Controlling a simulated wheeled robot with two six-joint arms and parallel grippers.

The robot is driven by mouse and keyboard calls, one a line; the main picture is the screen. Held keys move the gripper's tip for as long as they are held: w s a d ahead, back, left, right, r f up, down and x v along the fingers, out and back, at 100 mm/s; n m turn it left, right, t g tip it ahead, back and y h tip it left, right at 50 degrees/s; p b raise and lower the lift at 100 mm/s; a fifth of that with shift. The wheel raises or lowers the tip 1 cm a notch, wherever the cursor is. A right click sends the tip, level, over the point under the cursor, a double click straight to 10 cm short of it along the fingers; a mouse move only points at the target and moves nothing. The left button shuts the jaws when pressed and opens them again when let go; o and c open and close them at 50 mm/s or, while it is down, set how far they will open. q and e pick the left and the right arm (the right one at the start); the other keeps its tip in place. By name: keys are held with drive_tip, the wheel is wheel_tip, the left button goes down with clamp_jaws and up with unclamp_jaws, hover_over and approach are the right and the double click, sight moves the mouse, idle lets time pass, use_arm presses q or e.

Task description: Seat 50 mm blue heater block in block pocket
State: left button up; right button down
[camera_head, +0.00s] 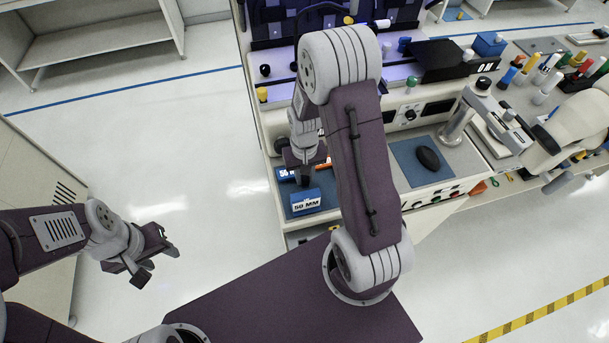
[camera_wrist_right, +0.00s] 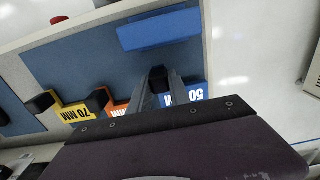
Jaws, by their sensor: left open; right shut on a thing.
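A blue heater block lettered 50 MM (camera_head: 287,174) is at the back of a blue mat, partly hidden by my right gripper (camera_head: 305,168). In the right wrist view the block (camera_wrist_right: 193,93) shows upside down, beside the fingers of my right gripper (camera_wrist_right: 160,85). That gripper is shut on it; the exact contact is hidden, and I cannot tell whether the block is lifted. A separate blue piece (camera_head: 306,201) with a white 50 MM label stands nearer me. I cannot make out the block pocket. My left gripper (camera_head: 153,258) is open and empty over the floor.
An orange block (camera_wrist_right: 119,108) and a yellow 70 MM block (camera_wrist_right: 72,110) stand in the same row. A blue mat with a black mouse-shaped object (camera_head: 428,158) lies further right. The floor at left is clear.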

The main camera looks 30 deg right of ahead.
drive_tip(key=shift+r+p, duration=2.45)
drive_tip(key=shift+r, duration=0.55)
drive_tip(key=shift+f, duration=0.1)
wheel_tip(320, 180, up, 7)
drive_tip(key=p, duration=0.5)
drive_tip(key=a+f+n+b, duration=0.1)
drive_tip(key=b, duration=0.1)
drive_tip(key=a+f+n+b, duration=0.1)
drive_tip(key=a+b, duration=0.1)
drive_tip(key=a+f+b, duration=0.1)
drive_tip(key=b, duration=0.1)
drive_tip(key=shift+a+n+b, duration=0.3)
drive_tip(key=shift+n+b, duration=0.05)
drive_tip(key=shift+n, duration=0.05)
